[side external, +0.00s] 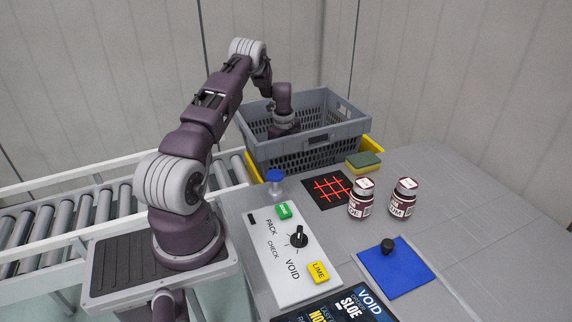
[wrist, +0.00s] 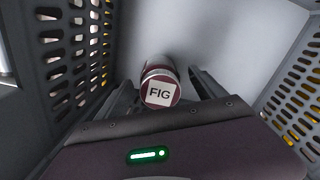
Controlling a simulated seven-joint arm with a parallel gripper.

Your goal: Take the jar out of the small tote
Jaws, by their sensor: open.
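A dark red jar with a white FIG label on its lid (wrist: 160,91) is inside the grey tote, whose slotted wall (wrist: 75,50) shows in the wrist view. My gripper (wrist: 163,84) is open, with one finger on each side of the jar; I cannot tell whether either touches it. In the side view my gripper is lowered into the grey tote (side external: 310,152), and the tote's wall hides the fingers and the jar.
A yellow edge (side external: 371,147) shows around the grey tote. Two dark red jars (side external: 361,199) (side external: 403,198) stand on the table near a black mat with a red grid (side external: 318,195). A green-yellow sponge (side external: 363,162), a blue-topped button (side external: 275,179) and a control panel (side external: 290,262) are nearby.

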